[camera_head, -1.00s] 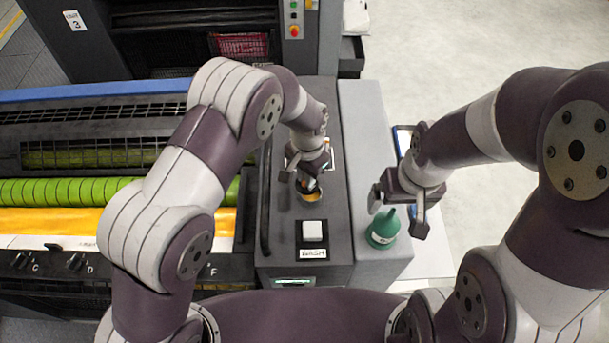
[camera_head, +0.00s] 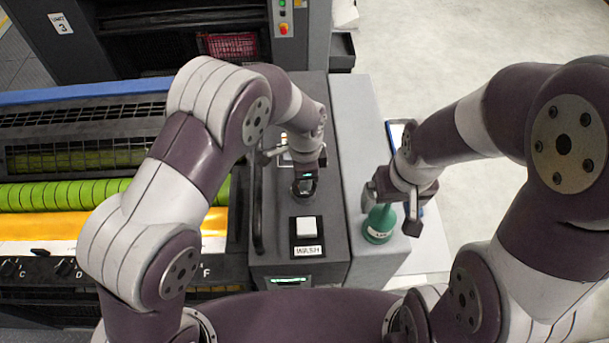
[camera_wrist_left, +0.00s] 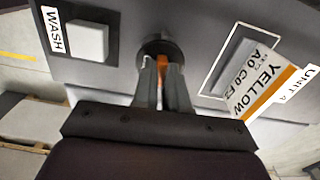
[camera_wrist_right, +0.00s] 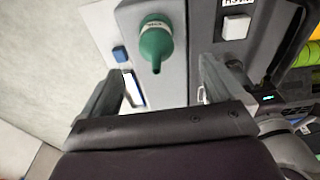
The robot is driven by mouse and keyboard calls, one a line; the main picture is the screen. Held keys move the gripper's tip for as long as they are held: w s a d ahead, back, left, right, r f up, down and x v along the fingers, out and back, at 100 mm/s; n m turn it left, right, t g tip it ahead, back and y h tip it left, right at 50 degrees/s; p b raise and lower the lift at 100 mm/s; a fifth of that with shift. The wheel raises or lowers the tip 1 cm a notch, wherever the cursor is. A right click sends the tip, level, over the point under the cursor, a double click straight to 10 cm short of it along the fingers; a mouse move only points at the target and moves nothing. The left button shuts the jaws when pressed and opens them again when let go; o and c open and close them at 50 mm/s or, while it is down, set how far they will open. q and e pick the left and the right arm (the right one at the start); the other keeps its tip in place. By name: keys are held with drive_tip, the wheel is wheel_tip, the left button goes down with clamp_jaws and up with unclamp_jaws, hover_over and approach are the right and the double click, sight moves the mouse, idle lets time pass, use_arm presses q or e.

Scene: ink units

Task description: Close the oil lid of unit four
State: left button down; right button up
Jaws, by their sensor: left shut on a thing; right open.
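The dark round oil lid (camera_wrist_left: 160,47) of unit four sits on the grey console top, in the left wrist view just beyond my left fingertips. My left gripper (camera_wrist_left: 163,80) is shut on an orange part (camera_wrist_left: 163,68) at the lid. In the head view my left gripper (camera_head: 305,178) points down at the dark lid (camera_head: 304,188), and its fingers hide part of it. Whether the lid is fully seated cannot be told. My right gripper (camera_head: 392,205) is open and empty above the green oil bottle (camera_head: 379,228). That bottle (camera_wrist_right: 156,42) shows beyond its spread fingers.
A white WASH button (camera_head: 306,228) is in front of the lid. A yellow-striped unit 4 label (camera_wrist_left: 266,85) lies beside the lid. A black handrail (camera_head: 258,205) runs along the console's left edge. A blue-edged tablet-like item (camera_head: 397,133) lies on the right.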

use_arm(q)
drive_tip(key=shift+w+r+m, duration=0.1)
drive_tip(key=shift+r+m, duration=0.1)
drive_tip(key=shift+m, duration=0.2)
drive_tip(key=c, duration=1.3)
unclamp_jaws()
drive_tip(key=shift+o, duration=0.7)
drive_tip(key=shift+a+f, duration=0.1)
